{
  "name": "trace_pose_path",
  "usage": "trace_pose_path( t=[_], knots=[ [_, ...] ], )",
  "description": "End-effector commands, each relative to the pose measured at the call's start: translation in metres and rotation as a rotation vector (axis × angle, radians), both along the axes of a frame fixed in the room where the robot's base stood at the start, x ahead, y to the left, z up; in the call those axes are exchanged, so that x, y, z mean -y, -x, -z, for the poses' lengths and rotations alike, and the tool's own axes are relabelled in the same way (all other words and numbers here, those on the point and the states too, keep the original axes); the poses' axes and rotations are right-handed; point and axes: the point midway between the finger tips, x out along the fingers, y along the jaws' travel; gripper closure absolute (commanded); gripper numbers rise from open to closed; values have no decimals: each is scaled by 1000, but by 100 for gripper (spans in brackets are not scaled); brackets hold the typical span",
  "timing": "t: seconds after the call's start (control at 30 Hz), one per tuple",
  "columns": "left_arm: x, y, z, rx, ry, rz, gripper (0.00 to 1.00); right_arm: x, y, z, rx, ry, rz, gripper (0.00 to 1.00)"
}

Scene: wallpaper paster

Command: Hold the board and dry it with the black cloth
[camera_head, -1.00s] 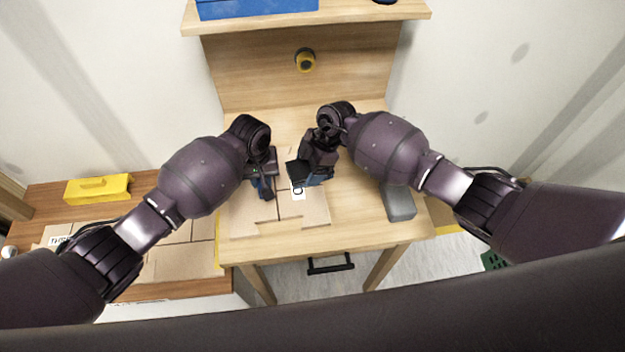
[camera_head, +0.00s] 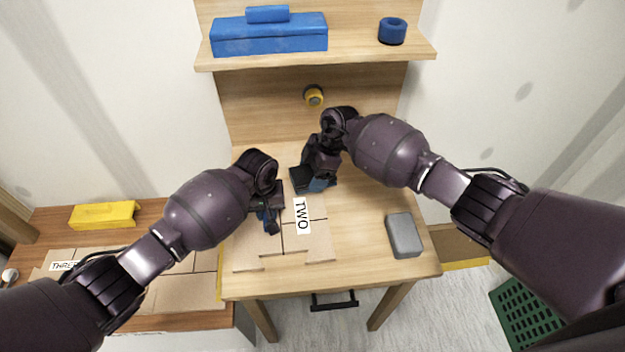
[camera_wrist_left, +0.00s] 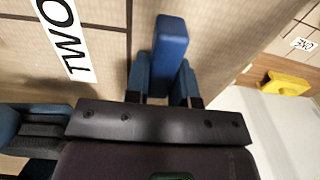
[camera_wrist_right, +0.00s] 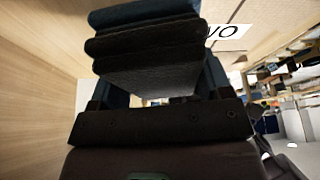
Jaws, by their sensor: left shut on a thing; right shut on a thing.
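The board (camera_head: 315,240) is a light brown cardboard-like panel with dark lines and a white TWO label (camera_head: 302,215), lying flat on the wooden table. The label also shows in the left wrist view (camera_wrist_left: 66,38). My right gripper (camera_head: 318,183) is shut on the folded black cloth (camera_wrist_right: 150,60), at the far end of the label. The cloth's underside and its contact with the board are hidden.
A grey block (camera_head: 404,236) lies on the table's right side. A side table at left bears a yellow block (camera_head: 103,215) and more panels. The shelf above holds a blue box (camera_head: 268,36) and a blue roll (camera_head: 392,31). A green crate (camera_head: 525,315) stands at lower right.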

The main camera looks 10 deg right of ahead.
Motion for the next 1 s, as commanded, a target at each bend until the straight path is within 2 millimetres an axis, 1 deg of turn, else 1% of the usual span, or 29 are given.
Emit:
trace_pose_path(
  t=[0.2,0.27,0.37,0.57,0.6,0.67,0.7,0.73,0.93,0.97,1.0],
  knots=[
    [-1,1,2,-2,-2,-1,100,0,0,-29,2,2,-1,57],
    [-1,1,2,-2,-2,-1,100,0,0,-34,1,1,-2,57],
    [-1,1,2,-2,-2,-1,100,0,0,-38,0,0,0,57],
    [-1,1,2,-2,-2,-1,100,0,0,-38,-1,0,0,57],
    [-1,1,2,-2,-2,-1,100,0,0,-38,-1,0,0,34],
    [-1,1,2,-2,-2,-1,100,0,0,-38,-1,0,0,44],
    [-1,1,2,-2,-2,-1,100,0,0,-38,-1,0,0,50],
    [-1,1,2,-2,-2,-1,100,0,0,-38,-1,0,0,53],
    [-1,1,2,-2,-2,-1,100,0,0,-38,-1,0,0,53],
    [-1,1,2,-2,-2,-1,74,0,0,-38,-1,0,0,53],
    [-1,1,2,-2,-2,-1,68,0,0,-38,-1,0,0,53]
  ],
)
